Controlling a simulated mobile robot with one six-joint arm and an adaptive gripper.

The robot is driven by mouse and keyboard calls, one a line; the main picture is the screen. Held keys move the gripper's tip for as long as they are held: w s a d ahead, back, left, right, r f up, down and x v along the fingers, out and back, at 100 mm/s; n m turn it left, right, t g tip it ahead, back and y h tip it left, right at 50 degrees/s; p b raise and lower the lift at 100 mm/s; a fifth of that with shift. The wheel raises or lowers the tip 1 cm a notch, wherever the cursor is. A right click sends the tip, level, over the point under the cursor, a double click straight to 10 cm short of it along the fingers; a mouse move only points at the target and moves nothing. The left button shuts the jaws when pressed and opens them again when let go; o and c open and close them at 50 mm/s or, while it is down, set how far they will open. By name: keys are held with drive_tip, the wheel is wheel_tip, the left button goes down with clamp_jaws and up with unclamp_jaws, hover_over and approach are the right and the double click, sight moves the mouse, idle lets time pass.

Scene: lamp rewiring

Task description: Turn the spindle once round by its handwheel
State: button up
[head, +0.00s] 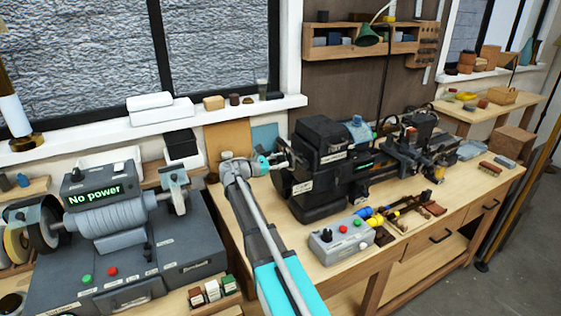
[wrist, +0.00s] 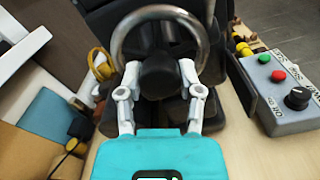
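The handwheel (wrist: 158,14), a grey metal ring with a round black hub (wrist: 160,76), fills the upper middle of the wrist view. In the head view the handwheel (head: 284,158) is at the left end of the dark lathe's headstock (head: 318,165). My gripper (wrist: 160,72) has one finger on each side of the hub, with the rim just beyond. The fingers look close to or against the hub's sides; whether they press on it does not show. In the head view my gripper (head: 264,163) reaches the wheel from the left. The spindle itself is hidden.
A grey control box (head: 342,238) with red and green buttons stands in front of the lathe. Several tools (head: 402,208) lie right of it on the wooden bench (head: 455,210). A grinder-like machine (head: 125,225), with a screen reading "No power", stands at the left.

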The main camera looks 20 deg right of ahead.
clamp_jaws()
drive_tip(key=shift+m, duration=7.2)
